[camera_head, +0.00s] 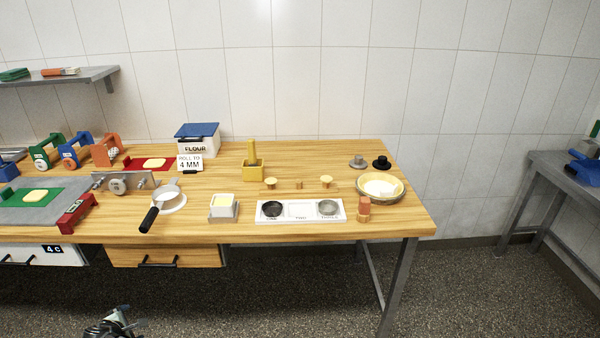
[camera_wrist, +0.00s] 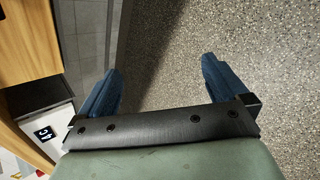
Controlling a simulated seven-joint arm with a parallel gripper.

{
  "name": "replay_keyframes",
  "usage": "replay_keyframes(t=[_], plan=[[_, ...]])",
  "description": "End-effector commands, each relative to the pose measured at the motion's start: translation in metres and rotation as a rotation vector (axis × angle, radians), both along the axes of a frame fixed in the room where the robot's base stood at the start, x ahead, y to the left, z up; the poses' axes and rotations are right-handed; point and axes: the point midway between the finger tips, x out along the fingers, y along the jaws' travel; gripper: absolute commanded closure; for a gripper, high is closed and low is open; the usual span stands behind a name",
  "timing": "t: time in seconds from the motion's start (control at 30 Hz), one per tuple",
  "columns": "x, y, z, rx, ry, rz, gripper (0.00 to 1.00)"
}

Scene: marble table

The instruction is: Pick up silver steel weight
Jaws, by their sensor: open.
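A grey, silver-looking weight (camera_head: 358,162) with a knob on top stands upright near the back right of the wooden table (camera_head: 340,152). A similar black weight (camera_head: 381,162) stands just to its right. In the head view my gripper (camera_head: 112,322) shows only partly at the bottom edge, in front of and below the table, far to the left of the weights. In the wrist view my gripper (camera_wrist: 160,72) has its two blue fingers spread wide with nothing between them, over the speckled floor. No weight shows in the wrist view.
Brass weights (camera_head: 326,181) stand in front of the grey one. Drawers (camera_head: 166,254) hang below.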

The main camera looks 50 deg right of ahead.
Motion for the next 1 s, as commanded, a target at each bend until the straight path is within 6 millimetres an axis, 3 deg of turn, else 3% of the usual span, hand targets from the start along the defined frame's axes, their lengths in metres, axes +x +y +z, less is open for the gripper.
replay_keyframes(t=[0.03, 0.23, 0.37, 0.47, 0.57, 0.6, 0.7, 1.0], plan=[[0.021, 0.005, 0.024, -0.032, -0.043, 0.041, 0.00], [0.084, 0.004, 0.120, -0.186, -0.200, 0.167, 0.00], [0.119, -0.011, 0.189, -0.298, -0.299, 0.217, 0.00], [0.142, -0.034, 0.241, -0.385, -0.361, 0.230, 0.00], [0.162, -0.072, 0.290, -0.464, -0.405, 0.207, 0.00], [0.169, -0.093, 0.305, -0.487, -0.413, 0.184, 0.00], [0.179, -0.148, 0.328, -0.510, -0.410, 0.107, 0.00], [0.178, -0.306, 0.347, -0.465, -0.352, -0.166, 0.00]])
